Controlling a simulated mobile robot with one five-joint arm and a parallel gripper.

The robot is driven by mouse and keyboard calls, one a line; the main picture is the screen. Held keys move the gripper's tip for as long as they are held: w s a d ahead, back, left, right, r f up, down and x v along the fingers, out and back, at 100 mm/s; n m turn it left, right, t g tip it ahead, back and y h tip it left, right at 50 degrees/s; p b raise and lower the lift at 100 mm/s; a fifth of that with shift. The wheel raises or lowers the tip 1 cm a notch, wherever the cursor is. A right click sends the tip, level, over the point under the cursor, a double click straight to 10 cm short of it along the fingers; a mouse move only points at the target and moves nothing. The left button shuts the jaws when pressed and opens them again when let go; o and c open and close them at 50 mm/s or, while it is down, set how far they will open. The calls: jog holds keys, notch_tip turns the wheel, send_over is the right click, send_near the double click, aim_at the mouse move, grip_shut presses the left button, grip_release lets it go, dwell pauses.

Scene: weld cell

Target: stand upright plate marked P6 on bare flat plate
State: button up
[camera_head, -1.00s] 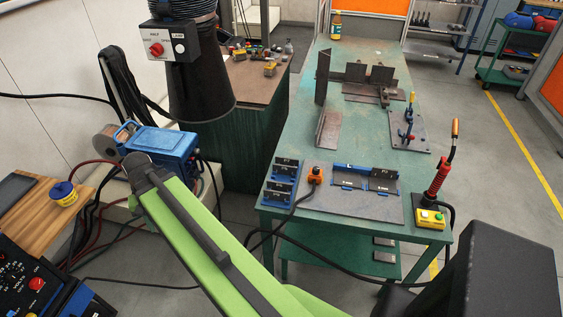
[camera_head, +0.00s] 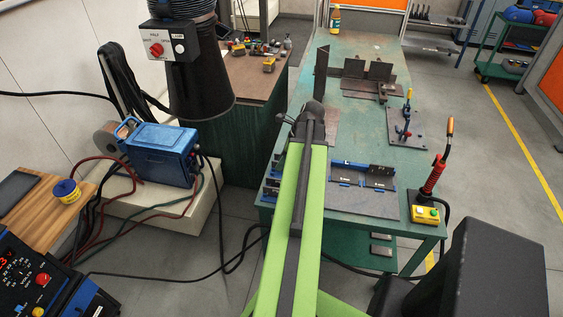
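No mark P6 is readable. A tall dark plate (camera_head: 321,73) stands upright at the table's left side. Two shorter dark plates (camera_head: 353,67) and (camera_head: 379,71) stand upright farther back, by a flat plate (camera_head: 362,89). A brown flat plate (camera_head: 331,130) lies in front of the tall plate, partly hidden by my green arm. Blue holders (camera_head: 364,171) stand at the table's front; whether they hold plates is unclear. My arm reaches up over the table's front left, its dark joint in front of the brown plate. My gripper is not visible, probably hidden behind the arm.
The green table (camera_head: 402,168) carries a clamp with blue and yellow parts (camera_head: 406,122) and a red-handled tool by a yellow button box (camera_head: 426,213) at its front right. A black cone-shaped hood (camera_head: 198,85) hangs at left above a blue machine (camera_head: 160,150).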

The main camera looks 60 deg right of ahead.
notch_tip(320, 180, down, 10)
jog(key=b, duration=0.9)
jog(key=shift+r, duration=0.1)
jog(key=shift+r, duration=0.1)
grip_shut()
dwell(0.7)
jog(key=r+p, duration=0.7)
jog(key=shift+w, duration=0.2)
dwell(0.5)
